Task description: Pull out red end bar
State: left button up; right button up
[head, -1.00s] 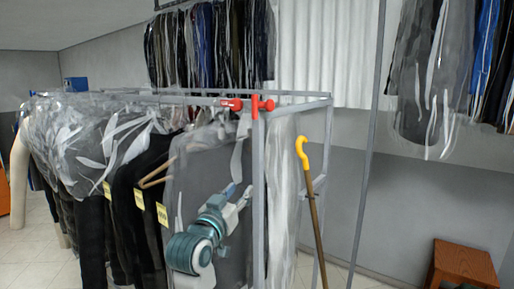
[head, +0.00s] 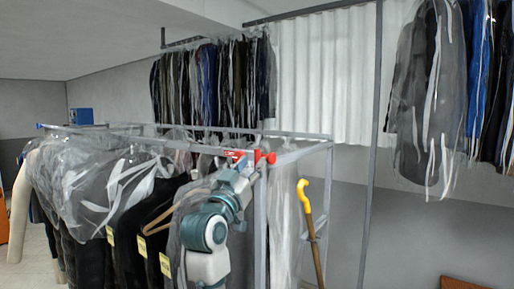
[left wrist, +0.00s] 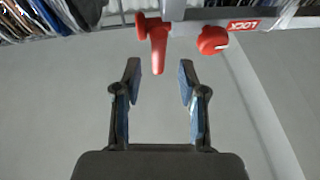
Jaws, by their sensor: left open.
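The red end bar (head: 265,157) sits at the near top corner of the grey garment rack (head: 299,153). In the left wrist view the red end bar (left wrist: 158,48) hangs from the rail, its lower end close to the gap between my fingertips. A red round knob (left wrist: 211,40) is to its right, beside a red LOCK label (left wrist: 243,26). My left gripper (left wrist: 159,76) is open and empty, its fingers either side of the bar's line. In the head view my left gripper (head: 242,171) is just below and left of the bar. My right gripper is out of view.
Bagged garments (head: 95,180) with yellow tags hang left of my arm. A cane with a yellow handle (head: 304,196) leans at the rack's right. A thin grey pole (head: 371,150) stands further right. More clothes hang high at the back.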

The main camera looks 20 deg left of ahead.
aim_at(256, 159)
pick_arm(q)
jog(key=p+x, duration=0.1)
jog(key=x, duration=0.3)
jog(key=shift+w+d, duration=0.1)
jog(key=shift+w, duration=0.05)
grip_shut()
